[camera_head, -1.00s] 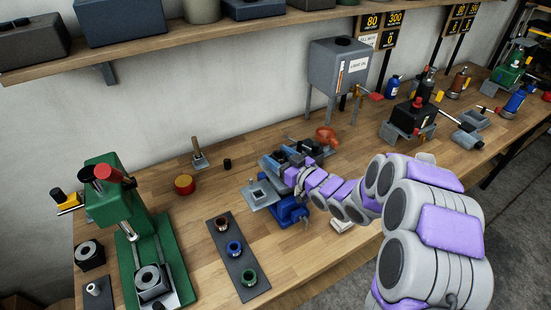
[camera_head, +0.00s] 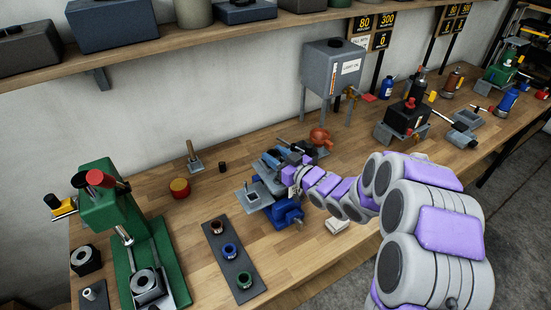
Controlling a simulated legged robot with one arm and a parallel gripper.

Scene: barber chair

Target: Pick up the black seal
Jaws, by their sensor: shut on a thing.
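A small black ring-like piece (camera_head: 222,167) stands upright on the bench, right of a red and yellow round tin; I cannot tell if it is the black seal. My gripper (camera_head: 284,160) is at the blue and grey vise (camera_head: 287,213), at the middle of the bench. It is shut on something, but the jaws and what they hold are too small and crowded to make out. The small black piece stands apart from my gripper, to its left. My arm comes in from the right and hides part of the bench.
A dark strip (camera_head: 217,240) with brown, blue and green rings lies at the front. A green press (camera_head: 110,215) stands at left. An orange part (camera_head: 320,137) sits behind my gripper. A grey tank (camera_head: 329,68) stands at the back.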

